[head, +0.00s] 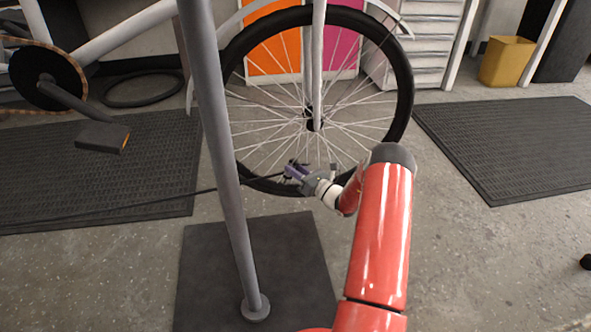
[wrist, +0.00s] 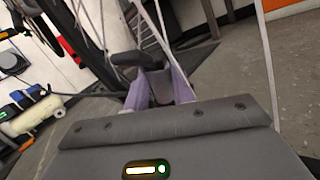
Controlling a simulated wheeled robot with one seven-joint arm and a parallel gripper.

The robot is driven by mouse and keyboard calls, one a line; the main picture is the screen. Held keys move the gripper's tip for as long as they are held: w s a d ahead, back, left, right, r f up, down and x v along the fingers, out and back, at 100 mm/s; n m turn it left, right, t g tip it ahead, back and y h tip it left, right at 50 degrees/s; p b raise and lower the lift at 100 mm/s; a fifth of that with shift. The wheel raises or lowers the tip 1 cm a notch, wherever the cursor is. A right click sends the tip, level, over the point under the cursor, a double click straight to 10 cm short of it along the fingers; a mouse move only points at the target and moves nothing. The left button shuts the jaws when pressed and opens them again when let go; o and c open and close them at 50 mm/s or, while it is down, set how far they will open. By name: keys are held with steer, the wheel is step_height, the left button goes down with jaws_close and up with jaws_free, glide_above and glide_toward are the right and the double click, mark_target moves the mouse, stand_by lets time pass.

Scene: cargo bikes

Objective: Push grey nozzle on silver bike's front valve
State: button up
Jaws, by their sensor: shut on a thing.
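The silver bike's front wheel (head: 315,100), with a black tyre and thin spokes, stands ahead in the head view. My gripper (head: 297,172) is at the lower part of this wheel, near the inner side of the rim. In the wrist view its purple fingers (wrist: 158,77) are shut on the dark grey nozzle (wrist: 137,60), which sticks out past the fingertips. A dark hose (head: 150,199) runs left from the gripper. The front valve is too small or hidden to make out, so I cannot tell whether the nozzle touches it.
A grey post (head: 215,130) on a dark base plate (head: 300,270) stands left of my arm. Black mats (head: 520,150) lie on both sides. A yellow bin (head: 507,61) is at back right. A pale compressor tank (wrist: 30,118) shows in the wrist view. Spokes surround the gripper.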

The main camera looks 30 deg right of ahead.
steer(key=o, duration=1)
steer(key=shift+o, duration=0.4)
steer(key=v, duration=1)
steer(key=shift+p, duration=0.35)
